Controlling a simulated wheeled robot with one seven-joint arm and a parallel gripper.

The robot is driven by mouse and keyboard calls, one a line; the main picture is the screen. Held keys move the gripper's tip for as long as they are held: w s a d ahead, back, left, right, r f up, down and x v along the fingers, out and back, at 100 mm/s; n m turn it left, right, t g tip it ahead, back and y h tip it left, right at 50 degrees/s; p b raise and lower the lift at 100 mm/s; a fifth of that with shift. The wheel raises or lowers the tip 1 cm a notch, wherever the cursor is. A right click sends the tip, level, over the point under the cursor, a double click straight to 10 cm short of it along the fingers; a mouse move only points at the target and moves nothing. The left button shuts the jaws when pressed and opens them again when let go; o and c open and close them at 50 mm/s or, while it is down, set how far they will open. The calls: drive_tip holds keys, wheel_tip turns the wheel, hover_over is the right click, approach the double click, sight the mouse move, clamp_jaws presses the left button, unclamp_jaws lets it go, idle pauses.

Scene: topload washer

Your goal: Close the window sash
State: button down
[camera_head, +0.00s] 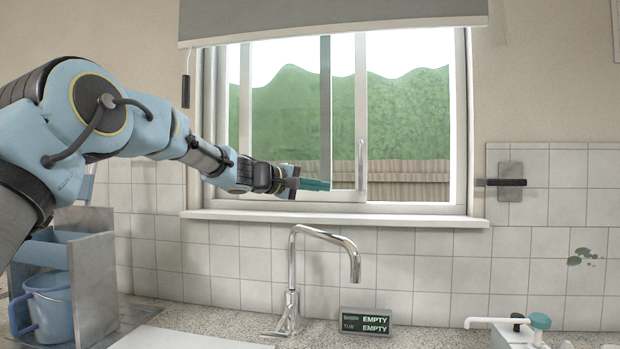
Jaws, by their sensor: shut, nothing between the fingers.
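The window sash (347,120) is a pale-framed sliding pane in the window's left and middle part. A tall, slim, light handle (361,160) stands upright on its right stile. The opening to the right of this stile looks clear, without visible glass, so the window stands open there. My gripper (328,185) reaches in from the left, its teal fingers shut and empty, pointing right. The fingertips show in front of the sash's lower part, left of the handle and apart from it in the picture. I cannot tell whether they touch the sash.
A white sill (400,216) runs under the window, with a chrome tap (325,235) below it. A grey blind (335,20) hangs above. A dark bar on a wall plate (508,182) sits right of the frame.

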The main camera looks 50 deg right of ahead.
drive_tip(key=x, duration=0.1)
drive_tip(key=p+x, duration=0.1)
drive_tip(key=x, duration=0.1)
drive_tip(key=shift+s+d+r+p, duration=0.1)
drive_tip(key=shift+d+r+p, duration=0.1)
drive_tip(key=shift+d+p, duration=0.2)
drive_tip(key=shift+s+d+f+p, duration=0.15)
drive_tip(key=shift+s+d+p, duration=0.15)
drive_tip(key=shift+s, duration=0.2)
drive_tip(key=shift+s+d+f+p, duration=0.2)
drive_tip(key=shift+s+d, duration=0.15)
drive_tip(key=shift+s, duration=0.15)
drive_tip(key=shift+s+d+f, duration=0.3)
drive_tip(key=shift+s+d, duration=0.15)
drive_tip(key=shift+s, duration=0.2)
